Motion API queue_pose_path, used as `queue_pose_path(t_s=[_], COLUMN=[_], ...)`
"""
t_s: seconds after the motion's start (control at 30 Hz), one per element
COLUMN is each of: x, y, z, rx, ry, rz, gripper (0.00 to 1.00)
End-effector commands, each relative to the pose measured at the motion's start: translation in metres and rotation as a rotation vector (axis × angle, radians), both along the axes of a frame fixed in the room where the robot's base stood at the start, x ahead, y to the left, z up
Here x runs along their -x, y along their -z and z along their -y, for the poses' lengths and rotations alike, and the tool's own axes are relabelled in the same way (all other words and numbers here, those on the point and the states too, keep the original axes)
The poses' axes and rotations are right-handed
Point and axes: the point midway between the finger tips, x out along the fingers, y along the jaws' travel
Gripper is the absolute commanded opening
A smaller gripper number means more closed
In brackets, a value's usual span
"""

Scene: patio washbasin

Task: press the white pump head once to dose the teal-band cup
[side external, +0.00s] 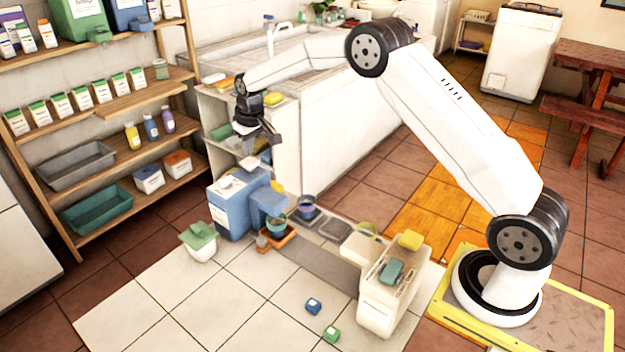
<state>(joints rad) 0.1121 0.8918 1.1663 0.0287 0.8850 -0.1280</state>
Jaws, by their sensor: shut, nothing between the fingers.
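A blue dispenser box (232,212) stands on the floor tiles left of centre, with a blue spout block (268,200) on its right. A small white piece, apparently the pump head (250,163), shows above the box. A cup with a teal band (276,227) sits on an orange base below the spout block; its contents are too small to tell. My gripper (264,138) is shut and empty, pointing down above the white piece. A small gap seems to show between them, but I cannot tell its depth.
A second cup, dark blue and purple (307,205), stands right of the teal-band cup. A white bin with a green lid (200,242) is at the left. The white sink cabinet (335,130) stands behind. Shelves line the left; front floor tiles are mostly clear.

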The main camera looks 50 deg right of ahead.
Motion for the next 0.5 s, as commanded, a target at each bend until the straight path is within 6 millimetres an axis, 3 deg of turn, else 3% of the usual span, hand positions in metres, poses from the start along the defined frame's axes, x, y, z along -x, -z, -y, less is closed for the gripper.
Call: queue_pose_path(t_s=[0.5], x=[-0.0002], y=[-0.0061], z=[0.0], rx=[0.0], ry=[0.0], rz=[0.001], gripper=[0.0])
